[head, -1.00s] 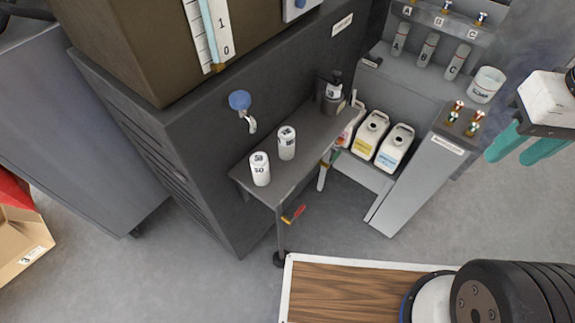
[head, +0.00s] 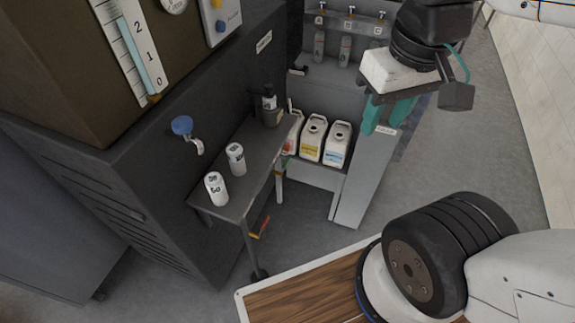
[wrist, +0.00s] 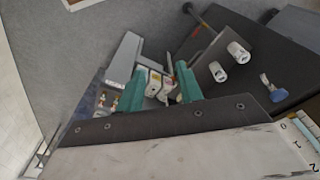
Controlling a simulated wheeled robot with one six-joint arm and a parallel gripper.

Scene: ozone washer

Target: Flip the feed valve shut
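A small red lever with a yellow part (head: 262,227) sits low beside the front leg of the small grey table. A blue-knobbed tap (head: 182,126) is on the dark cabinet side above the table; its blue knob also shows in the wrist view (wrist: 266,79). No readable label tells which one is the feed valve. My gripper (head: 387,117) has teal fingers and hangs in the air at upper right, in front of the side bench, apart from both. In the wrist view its fingers (wrist: 159,90) stand wide apart with nothing gripped.
A tall tank with a level gauge (head: 137,45) rises at left.

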